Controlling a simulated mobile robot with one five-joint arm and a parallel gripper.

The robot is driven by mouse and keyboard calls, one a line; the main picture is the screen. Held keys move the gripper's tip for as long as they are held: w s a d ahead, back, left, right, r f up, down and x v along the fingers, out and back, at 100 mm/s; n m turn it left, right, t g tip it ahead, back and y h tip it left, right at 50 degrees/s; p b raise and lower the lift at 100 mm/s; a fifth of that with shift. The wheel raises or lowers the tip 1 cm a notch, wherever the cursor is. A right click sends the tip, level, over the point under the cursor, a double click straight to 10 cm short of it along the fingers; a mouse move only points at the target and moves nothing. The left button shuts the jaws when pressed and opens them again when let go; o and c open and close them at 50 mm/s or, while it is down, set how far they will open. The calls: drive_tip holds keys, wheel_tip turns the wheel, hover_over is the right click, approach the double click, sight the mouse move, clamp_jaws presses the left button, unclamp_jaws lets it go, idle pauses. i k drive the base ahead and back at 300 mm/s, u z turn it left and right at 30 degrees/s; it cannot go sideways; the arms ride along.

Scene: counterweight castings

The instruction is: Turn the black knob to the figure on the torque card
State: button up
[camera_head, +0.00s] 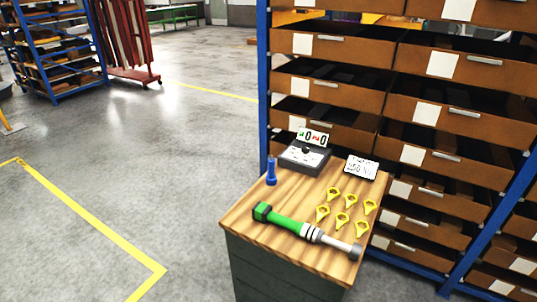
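A dark grey box (297,165) with a white sign or display (313,137) standing at its back is on the wooden-topped bench. The display shows large zero-like figures with small green and red marks. A small dark spot on the pale dial face of the box looks like the black knob (306,150); its setting is too small to read. The white torque card (361,167) stands tilted to the right of the box. Its lower line looks like a figure followed by Nm, but I cannot read it surely. My gripper is not in view.
A green torque wrench (285,222) lies across the bench front. Several yellow pointer-shaped pieces (343,200) lie right of centre. A small blue upright object (271,171) stands at the left edge. A shelf of brown drawers (335,85) rises behind.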

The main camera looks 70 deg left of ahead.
sight(305, 149)
drive_tip(key=z, duration=0.6)
drive_tip(key=k, duration=0.1)
drive_tip(key=u, duration=2.95)
drive_tip(key=k, duration=0.95)
drive_tip(key=z, duration=0.15)
drive_tip(key=i, duration=0.95)
drive_tip(key=u, duration=0.1)
